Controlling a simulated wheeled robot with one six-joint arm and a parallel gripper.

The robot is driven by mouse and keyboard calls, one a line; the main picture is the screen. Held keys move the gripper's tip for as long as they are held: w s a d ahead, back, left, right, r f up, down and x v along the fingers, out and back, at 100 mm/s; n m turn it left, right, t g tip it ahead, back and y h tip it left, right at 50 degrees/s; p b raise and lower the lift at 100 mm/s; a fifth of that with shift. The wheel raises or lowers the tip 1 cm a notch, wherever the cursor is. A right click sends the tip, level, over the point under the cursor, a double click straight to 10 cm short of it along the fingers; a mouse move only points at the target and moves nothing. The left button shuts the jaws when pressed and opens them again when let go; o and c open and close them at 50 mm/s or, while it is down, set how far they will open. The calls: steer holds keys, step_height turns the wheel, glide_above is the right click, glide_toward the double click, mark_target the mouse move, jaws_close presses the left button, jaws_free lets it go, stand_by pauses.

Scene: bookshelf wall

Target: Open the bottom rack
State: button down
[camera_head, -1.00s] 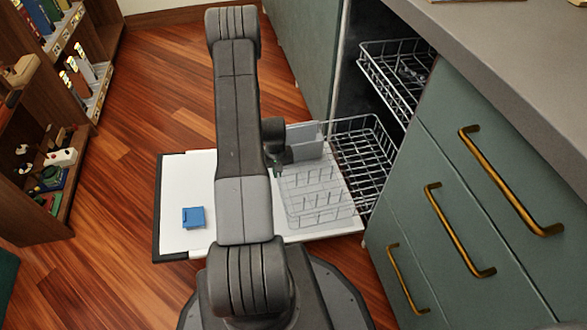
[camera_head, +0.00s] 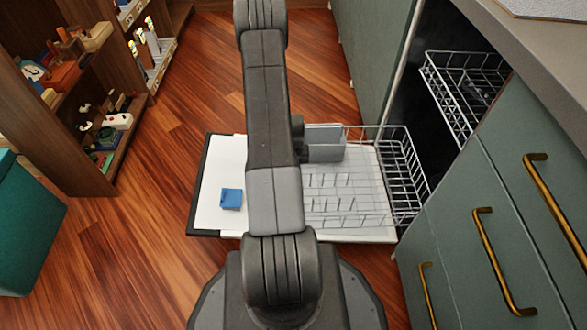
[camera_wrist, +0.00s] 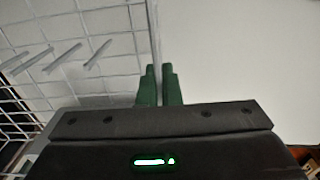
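The bottom rack (camera_head: 400,165), a silvery wire basket, is pulled out over the lowered white dishwasher door (camera_head: 350,234). A grey cutlery basket (camera_head: 326,143) sits at its far side. My arm hides the rack's outer edge in the head view. In the wrist view, the rack's wire grid (camera_wrist: 95,45) fills the left side, and its rim runs up from between my fingers. My gripper (camera_wrist: 159,72) has its green fingers close together, apparently closed around that rim. The head view hides the fingers behind my arm.
An upper rack (camera_head: 465,85) stands out above. Green drawers with brass handles (camera_head: 497,260) are at right. Shelves (camera_head: 85,110) and a teal bin (camera_head: 25,225) stand at left, with wooden floor (camera_head: 140,240) between.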

steer(key=c, duration=1.6)
jaws_free()
step_height(320, 180, up, 14)
steer(key=p, duration=0.4)
steer(key=shift+f, duration=0.1)
step_height(320, 180, down, 14)
steer(key=b, duration=0.4)
steer(key=shift+d, duration=0.25)
steer(key=shift+r, duration=0.2)
